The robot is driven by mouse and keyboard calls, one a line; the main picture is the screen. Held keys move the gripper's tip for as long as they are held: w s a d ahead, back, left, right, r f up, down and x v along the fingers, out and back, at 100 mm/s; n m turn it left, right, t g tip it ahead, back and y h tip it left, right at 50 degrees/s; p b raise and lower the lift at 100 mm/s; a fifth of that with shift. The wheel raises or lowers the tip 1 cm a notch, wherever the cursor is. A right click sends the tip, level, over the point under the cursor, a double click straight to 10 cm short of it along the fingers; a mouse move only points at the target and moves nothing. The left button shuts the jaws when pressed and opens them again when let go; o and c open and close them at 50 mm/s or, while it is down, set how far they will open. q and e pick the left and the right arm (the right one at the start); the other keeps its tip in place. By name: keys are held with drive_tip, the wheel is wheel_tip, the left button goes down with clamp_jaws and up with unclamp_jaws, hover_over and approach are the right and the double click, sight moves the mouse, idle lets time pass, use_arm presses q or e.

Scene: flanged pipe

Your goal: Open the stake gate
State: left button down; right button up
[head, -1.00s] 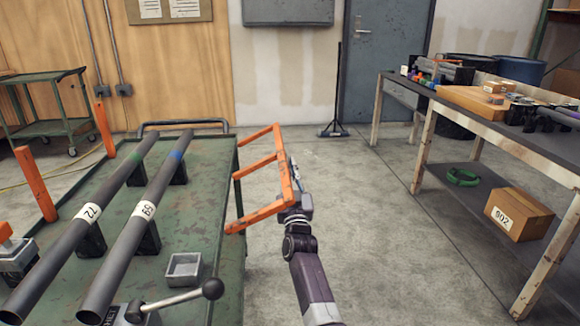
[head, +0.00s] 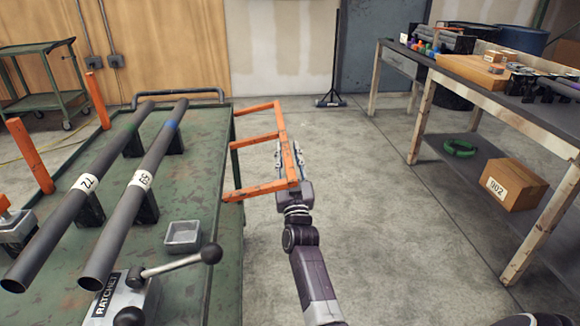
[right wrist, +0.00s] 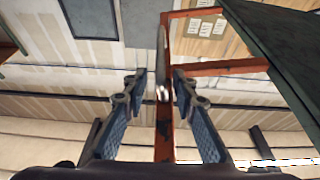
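The orange stake gate (head: 284,134) is a frame of bars along the right edge of the green cart, reaching out over the floor. Its outer bar also runs up the middle of the right wrist view (right wrist: 165,130). My right gripper (head: 290,147) is at this outer bar, towards its near end. In the right wrist view my right gripper (right wrist: 156,84) has its two fingers apart, one on each side of the bar, with gaps between. My left gripper is not in view.
Two grey pipes (head: 150,172) lie on supports on the green cart (head: 200,205), beside a small tray (head: 183,236) and a ratchet handle (head: 180,263). Orange stakes (head: 98,100) stand at the cart's left. A workbench (head: 500,115) stands at right. Floor between is clear.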

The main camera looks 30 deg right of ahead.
drive_tip(key=v, duration=0.6)
drive_tip(key=shift+r, duration=0.1)
